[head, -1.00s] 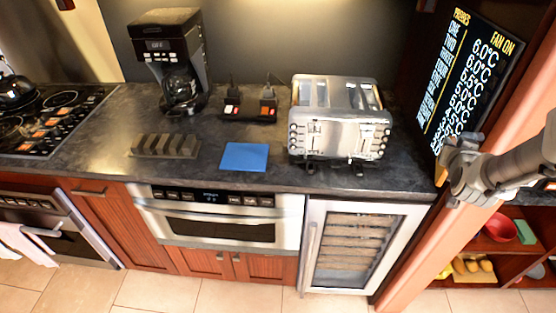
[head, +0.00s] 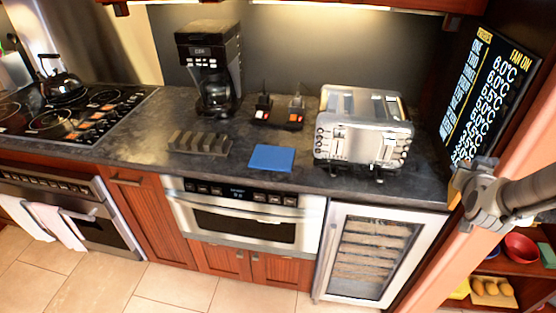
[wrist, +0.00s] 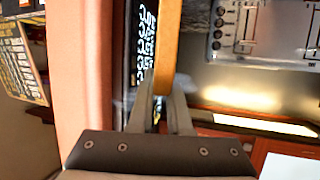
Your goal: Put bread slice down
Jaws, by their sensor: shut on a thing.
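My gripper (wrist: 163,98) is shut on the bread slice (wrist: 167,50), a tan strip seen edge-on between the fingertips in the wrist view. In the head view my gripper (head: 466,186) is at the right, in front of the dark menu board, with a bit of the tan slice (head: 455,186) showing beside it. The rest of the slice is hidden by the gripper. The slice is held to the right of the steel toaster (head: 362,140), clear of it as far as I can tell. A flat blue square (head: 271,158) lies on the counter (head: 235,170) left of the toaster.
A grey slotted rack (head: 199,144), a coffee maker (head: 210,60) and small switch boxes (head: 278,114) stand on the counter. The menu board (head: 492,95) and an orange-pink post (head: 440,258) are close to my arm. A stove (head: 70,112) is at far left.

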